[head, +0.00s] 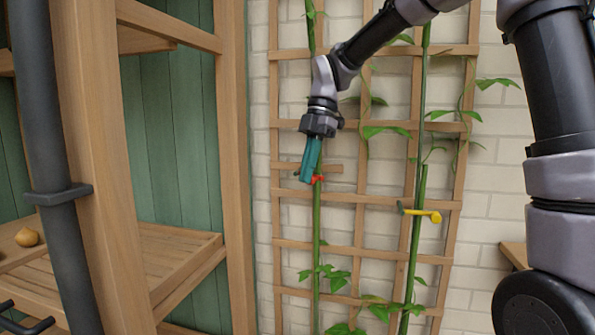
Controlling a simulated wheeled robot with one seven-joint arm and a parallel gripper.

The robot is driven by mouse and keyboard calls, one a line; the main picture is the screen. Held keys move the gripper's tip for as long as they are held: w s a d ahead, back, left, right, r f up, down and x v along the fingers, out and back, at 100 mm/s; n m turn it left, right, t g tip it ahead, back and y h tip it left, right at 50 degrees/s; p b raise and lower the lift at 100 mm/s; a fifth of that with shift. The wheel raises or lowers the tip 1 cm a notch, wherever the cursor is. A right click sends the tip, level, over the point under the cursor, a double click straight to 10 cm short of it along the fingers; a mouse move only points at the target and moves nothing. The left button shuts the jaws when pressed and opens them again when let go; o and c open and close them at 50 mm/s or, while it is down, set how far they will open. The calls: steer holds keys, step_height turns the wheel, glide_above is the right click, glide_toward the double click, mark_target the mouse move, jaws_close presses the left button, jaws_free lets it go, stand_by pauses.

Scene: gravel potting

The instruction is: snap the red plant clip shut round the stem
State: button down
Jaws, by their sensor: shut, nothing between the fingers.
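The red plant clip (318,178) is at the left green stem (316,235), in front of the wooden trellis (385,199). It is small, and I cannot tell whether it is closed round the stem. My gripper (308,180) points down with its teal fingers shut and empty. The fingertips are right beside the clip, just to its left in the picture, and overlap the stem's upper part. I cannot tell whether they touch the clip.
A yellow clip (432,216) is on the right stem (415,240). Leafy vines hang on the trellis before a white brick wall (490,215). A wooden shelf unit (236,160) stands at the left, with a tan round object (27,237) on it.

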mark_target(320, 177)
steer(key=shift+w+d, duration=0.3)
steer(key=shift+d, duration=0.25)
steer(key=shift+w+d, duration=0.3)
steer(key=shift+d, duration=0.25)
steer(key=shift+w+d, duration=0.65)
